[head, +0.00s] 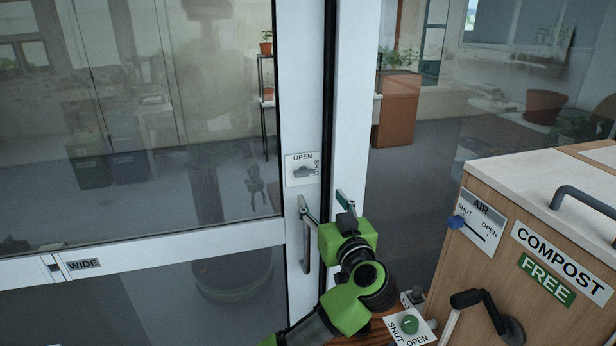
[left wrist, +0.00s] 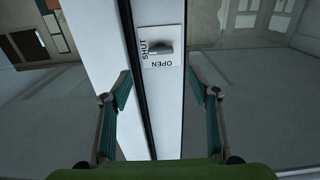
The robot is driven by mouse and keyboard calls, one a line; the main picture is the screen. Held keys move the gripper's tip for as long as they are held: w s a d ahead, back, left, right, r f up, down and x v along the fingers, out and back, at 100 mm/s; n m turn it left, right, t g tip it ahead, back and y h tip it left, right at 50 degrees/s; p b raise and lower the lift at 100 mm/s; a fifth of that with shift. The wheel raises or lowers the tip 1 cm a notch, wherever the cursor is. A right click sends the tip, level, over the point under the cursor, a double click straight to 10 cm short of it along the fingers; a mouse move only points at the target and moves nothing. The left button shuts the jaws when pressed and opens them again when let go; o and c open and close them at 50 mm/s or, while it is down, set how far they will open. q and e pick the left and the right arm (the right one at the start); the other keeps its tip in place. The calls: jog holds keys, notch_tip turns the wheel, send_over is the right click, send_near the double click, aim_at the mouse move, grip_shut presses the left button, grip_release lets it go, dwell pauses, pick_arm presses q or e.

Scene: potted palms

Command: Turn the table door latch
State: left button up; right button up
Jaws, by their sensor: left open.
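A white plate marked OPEN and SHUT (head: 293,179) is on the white frame of the glass door (head: 303,120). A small grey latch knob (head: 304,171) sits on it, lying roughly sideways. My left gripper (head: 343,200) is in front of the door frame, to the right of and slightly below the plate. In the left wrist view its two fingers (left wrist: 159,85) are spread wide and empty. The latch knob (left wrist: 160,46) shows there beyond the fingertips, between them and apart from both. My right gripper is not in view.
A vertical door handle (head: 304,235) hangs below the plate, close to my left gripper. A wooden compost box (head: 540,235) with a black crank (head: 485,305) stands at the right. A green knob (head: 410,324) on another SHUT/OPEN plate is at the bottom.

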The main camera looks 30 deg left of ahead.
aim_at(306, 176)
pick_arm(q)
jog(key=p+x, duration=0.3)
jog(key=x, duration=0.7)
jog(key=shift+w+a+r, duration=0.1)
jog(key=shift+r, duration=0.05)
jog(key=shift+x, duration=0.75)
jog(key=shift+c, duration=0.5)
jog(key=c, duration=1)
